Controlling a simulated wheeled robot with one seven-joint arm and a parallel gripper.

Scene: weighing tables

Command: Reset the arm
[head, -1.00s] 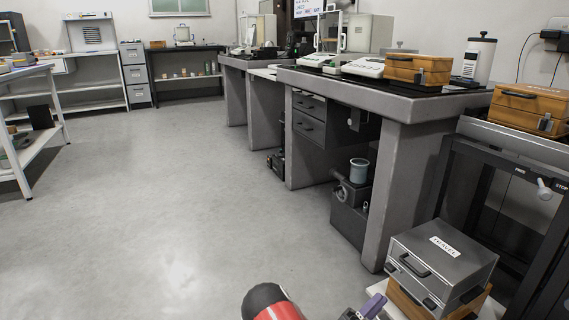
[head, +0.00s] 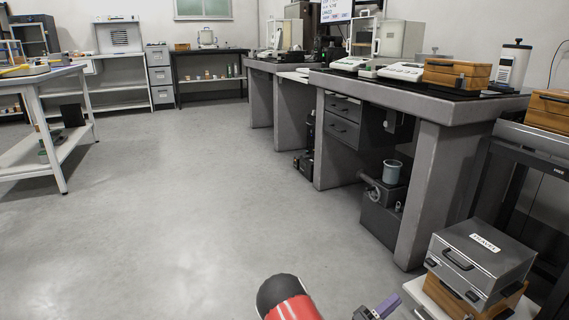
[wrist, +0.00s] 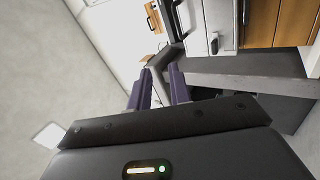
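My gripper (wrist: 160,82) shows in the wrist view as two purple fingers standing apart, with nothing between them. Beyond the gap, a bench and pale fronts appear tilted. In the head view, one purple finger of my gripper (head: 384,306) is at the bottom edge, left of the stacked cases; the rest of it is cut off. My arm (head: 288,298), red and black, is at the bottom middle and mostly out of frame.
A grey metal case (head: 482,262) sits on a wooden case (head: 448,297) near my gripper at lower right. A heavy grey bench (head: 430,105) with balances runs along the right. A white shelf table (head: 62,165) stands left. The floor between is clear.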

